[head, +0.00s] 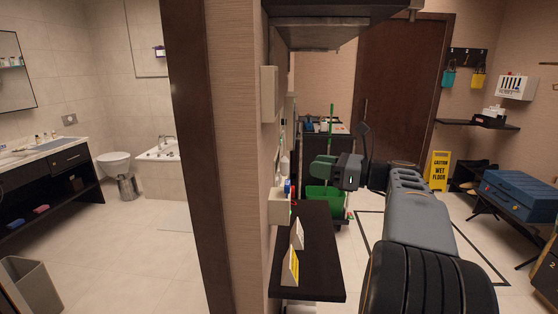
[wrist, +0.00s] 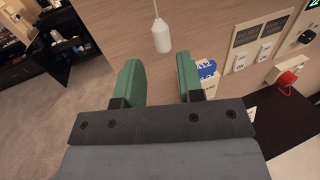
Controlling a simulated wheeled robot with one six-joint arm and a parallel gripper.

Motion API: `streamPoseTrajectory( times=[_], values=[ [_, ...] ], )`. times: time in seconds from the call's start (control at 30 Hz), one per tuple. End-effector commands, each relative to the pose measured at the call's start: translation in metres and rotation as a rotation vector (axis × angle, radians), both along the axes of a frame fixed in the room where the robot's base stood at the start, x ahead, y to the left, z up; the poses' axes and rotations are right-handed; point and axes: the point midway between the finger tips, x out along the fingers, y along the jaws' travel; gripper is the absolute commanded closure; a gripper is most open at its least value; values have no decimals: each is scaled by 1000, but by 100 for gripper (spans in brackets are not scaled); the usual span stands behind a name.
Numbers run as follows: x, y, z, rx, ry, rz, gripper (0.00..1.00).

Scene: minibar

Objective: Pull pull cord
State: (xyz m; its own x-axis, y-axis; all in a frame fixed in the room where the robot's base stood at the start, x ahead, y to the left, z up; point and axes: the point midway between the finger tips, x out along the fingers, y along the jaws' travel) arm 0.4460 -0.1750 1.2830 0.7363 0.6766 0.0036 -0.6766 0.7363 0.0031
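The pull cord (wrist: 162,36) shows in the wrist view as a thin white cord with a white bell-shaped handle hanging at its lower end, against a brown wall. It lies ahead of my gripper (wrist: 160,76), roughly in line with the gap between the two green fingers. The fingers are apart with nothing between them, and the handle appears beyond the fingertips. In the head view my gripper (head: 318,168) is near the middle, close to the end of the partition wall. I cannot make out the cord in the head view.
A dark shelf (head: 312,245) with small white signs juts from the partition wall (head: 236,150). A yellow wet-floor sign (head: 439,170) stands behind my arm.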

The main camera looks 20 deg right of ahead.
Motion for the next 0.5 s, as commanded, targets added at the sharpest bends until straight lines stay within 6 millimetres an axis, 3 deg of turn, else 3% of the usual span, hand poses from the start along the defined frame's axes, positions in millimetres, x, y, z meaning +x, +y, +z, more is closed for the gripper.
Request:
streamPoseTrajectory(
  times=[0.5],
  values=[
    [68, 63, 1, -3, 0, 2, 65]
  ],
)
